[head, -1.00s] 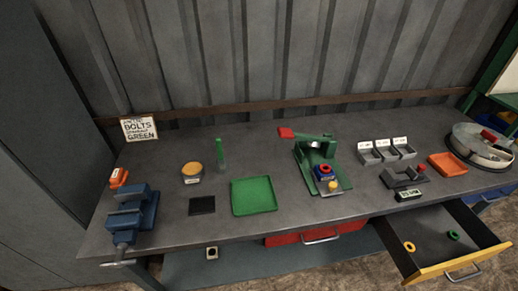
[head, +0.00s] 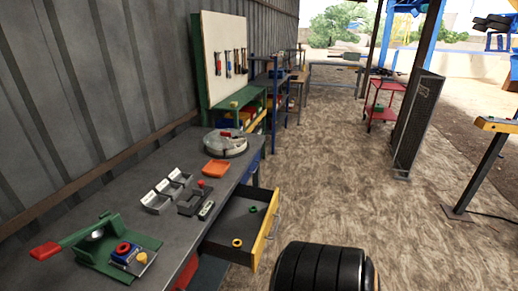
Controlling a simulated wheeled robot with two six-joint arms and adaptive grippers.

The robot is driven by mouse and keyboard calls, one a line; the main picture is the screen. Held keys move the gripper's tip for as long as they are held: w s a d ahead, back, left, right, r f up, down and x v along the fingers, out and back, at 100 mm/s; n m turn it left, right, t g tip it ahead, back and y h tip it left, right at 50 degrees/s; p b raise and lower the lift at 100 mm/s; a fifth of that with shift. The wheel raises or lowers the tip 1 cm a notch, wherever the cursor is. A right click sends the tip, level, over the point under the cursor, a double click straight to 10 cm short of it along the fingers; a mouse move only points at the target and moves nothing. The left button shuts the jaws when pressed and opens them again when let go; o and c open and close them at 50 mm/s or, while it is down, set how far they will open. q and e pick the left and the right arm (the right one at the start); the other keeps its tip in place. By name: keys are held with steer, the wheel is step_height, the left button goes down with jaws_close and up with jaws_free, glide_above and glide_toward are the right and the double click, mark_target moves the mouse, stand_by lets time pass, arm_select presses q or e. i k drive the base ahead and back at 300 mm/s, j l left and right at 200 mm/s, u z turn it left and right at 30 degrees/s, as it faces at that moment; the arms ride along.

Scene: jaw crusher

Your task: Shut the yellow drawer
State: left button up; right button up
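The yellow drawer (head: 265,230) stands pulled out from under the grey workbench, at the lower middle of the head view. Its yellow front faces right and carries a metal handle (head: 276,225). A yellow ring (head: 237,243) and a green ring (head: 252,209) lie inside it, apart from each other. Neither of my grippers shows in the view.
The workbench (head: 140,180) runs along the corrugated wall. A green press (head: 110,250), small grey bins (head: 165,190), an orange tray (head: 216,168) and a round tray (head: 224,144) stand on it. A red trolley (head: 382,100) stands farther back.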

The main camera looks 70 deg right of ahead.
mark_target(235, 221)
steer(key=z, duration=2.2)
